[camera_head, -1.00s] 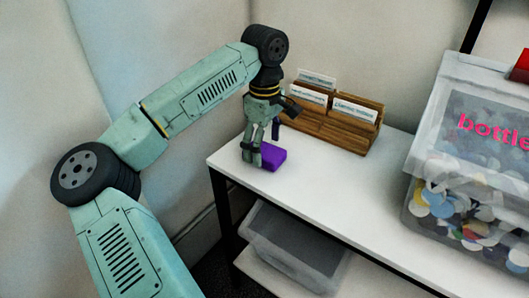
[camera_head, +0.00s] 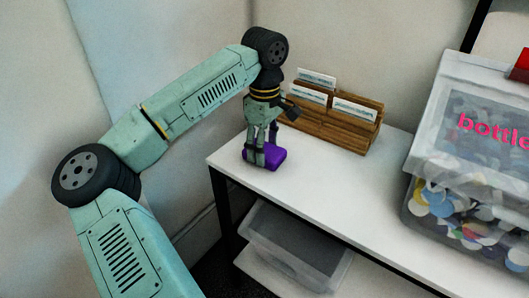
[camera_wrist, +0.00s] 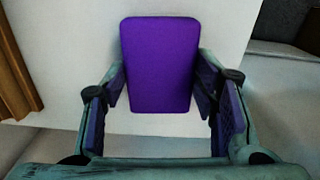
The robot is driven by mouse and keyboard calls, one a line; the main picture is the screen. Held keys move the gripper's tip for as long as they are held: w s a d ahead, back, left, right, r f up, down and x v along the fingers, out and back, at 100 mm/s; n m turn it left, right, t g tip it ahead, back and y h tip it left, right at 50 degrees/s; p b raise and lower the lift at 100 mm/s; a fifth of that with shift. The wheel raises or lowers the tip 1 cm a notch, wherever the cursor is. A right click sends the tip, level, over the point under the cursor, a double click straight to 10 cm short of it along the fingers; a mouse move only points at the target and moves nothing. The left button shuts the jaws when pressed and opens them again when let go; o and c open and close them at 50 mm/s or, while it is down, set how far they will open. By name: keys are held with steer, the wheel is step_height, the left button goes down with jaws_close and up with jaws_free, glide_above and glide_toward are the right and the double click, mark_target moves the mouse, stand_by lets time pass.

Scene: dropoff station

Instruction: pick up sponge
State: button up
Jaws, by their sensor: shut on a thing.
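The purple sponge (camera_head: 276,156) lies on the white tabletop near its left end. My gripper (camera_head: 262,158) points down over it, with its fingers at the sponge's sides. In the wrist view the sponge (camera_wrist: 160,62) is a rounded purple block between the two fingers of my gripper (camera_wrist: 162,88). The gripper is shut on the sponge, though thin gaps seem to show beside the near part of it. In the head view the fingers hide part of the sponge. I see no clear lift off the tabletop.
A wooden card holder (camera_head: 336,122) with white cards stands just behind the sponge, close to my wrist. A clear bin (camera_head: 450,215) of bottle caps stands at the right. A grey bin (camera_head: 295,248) sits on the lower shelf. The white tabletop (camera_head: 335,195) between is clear.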

steer(key=shift+r, duration=0.6)
step_height(320, 180, up, 2)
steer(key=shift+r+b, duration=0.1)
steer(key=shift+b, duration=0.3)
steer(key=s+d+r+b, duration=0.1)
steer(key=s+d+b, duration=0.1)
steer(key=s, duration=1.3)
steer(key=shift+s+d+r+b, duration=0.3)
steer(key=shift+s+b, duration=0.1)
steer(key=shift+b, duration=0.2)
steer(key=o, duration=0.3)
steer(key=c, duration=0.5)
steer(key=shift+s, duration=0.1)
